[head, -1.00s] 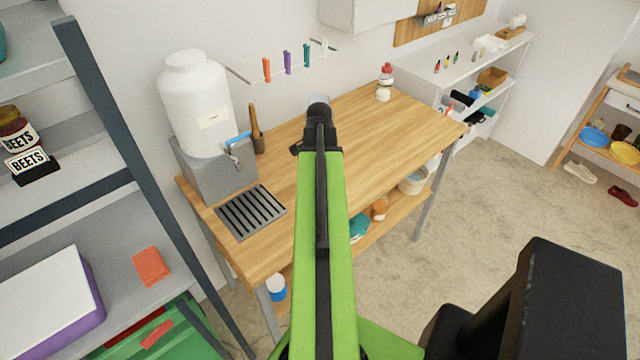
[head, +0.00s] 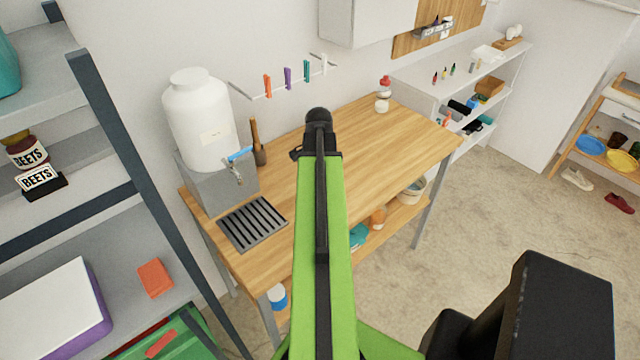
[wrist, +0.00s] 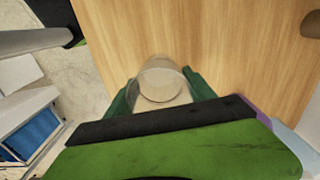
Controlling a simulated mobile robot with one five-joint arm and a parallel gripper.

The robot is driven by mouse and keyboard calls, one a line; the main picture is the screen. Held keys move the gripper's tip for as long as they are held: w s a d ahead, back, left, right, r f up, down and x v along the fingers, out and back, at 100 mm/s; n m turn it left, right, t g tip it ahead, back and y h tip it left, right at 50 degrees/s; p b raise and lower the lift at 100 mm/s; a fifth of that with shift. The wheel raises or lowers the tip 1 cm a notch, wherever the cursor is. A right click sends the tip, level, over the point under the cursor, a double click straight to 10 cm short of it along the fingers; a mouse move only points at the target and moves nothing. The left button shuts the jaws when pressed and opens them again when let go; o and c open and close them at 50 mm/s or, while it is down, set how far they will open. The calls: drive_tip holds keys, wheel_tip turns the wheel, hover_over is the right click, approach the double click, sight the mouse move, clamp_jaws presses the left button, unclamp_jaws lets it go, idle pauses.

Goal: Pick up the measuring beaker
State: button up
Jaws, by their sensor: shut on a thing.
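The measuring beaker (wrist: 160,72) is a clear, see-through cup, seen in the wrist view between the two green fingers of my gripper (wrist: 160,90). One finger is on each side of it, and the gripper is shut on it. Its lower part is partly hidden by the gripper body. Wooden bench top (wrist: 225,40) shows behind and through it. I cannot tell if its base touches the wood. In the head view my arm hides the beaker and the fingers, over the wooden bench (head: 390,150).
A white dispenser (head: 198,120) on a grey stand and a black drip grate (head: 252,223) are at the bench's left. A wooden pestle-like tool (head: 257,145) stands beside the dispenser. A red-capped bottle (head: 383,95) stands at the back. The bench's right half is mostly clear.

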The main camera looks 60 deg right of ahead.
drive_tip(key=s+d+r+p, duration=0.3)
drive_tip(key=s+r+p, duration=0.35)
drive_tip(key=s, duration=0.35)
drive_tip(key=f+b, duration=0.2)
drive_tip(key=b, duration=0.1)
drive_tip(key=s+f+b, duration=0.1)
drive_tip(key=f+b, duration=0.1)
drive_tip(key=shift+s+d, duration=0.1)
drive_tip(key=shift+d, duration=0.15)
